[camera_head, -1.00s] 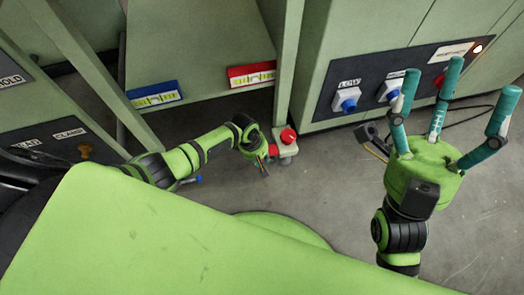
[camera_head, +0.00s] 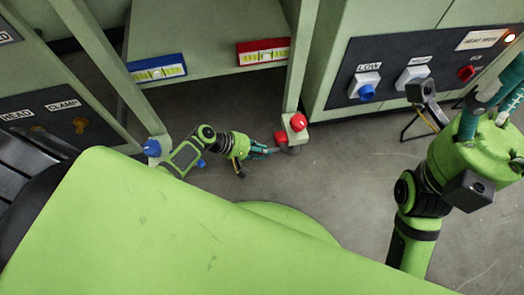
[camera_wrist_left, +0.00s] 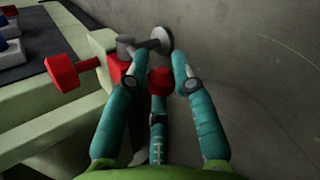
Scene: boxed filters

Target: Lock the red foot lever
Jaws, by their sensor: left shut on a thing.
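The red foot lever (camera_head: 281,137) is low at the foot of the shelf's right post in the head view. It also shows between my fingers in the left wrist view (camera_wrist_left: 160,82). A red knob (camera_head: 298,122) sits on the block above it and stands out to the left in the wrist view (camera_wrist_left: 73,70). My left gripper (camera_head: 270,149) reaches the lever from the left, and its teal fingers (camera_wrist_left: 159,78) are around the red end, shut on it. The fingers hide part of the lever. My right gripper (camera_head: 492,100) is raised at the right, fingers apart and empty, partly cut off.
A grey caster (camera_wrist_left: 162,40) is just beyond the lever. A blue knob (camera_head: 152,147) is on the left post's foot. A control panel (camera_head: 400,65) is right. The floor between is clear.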

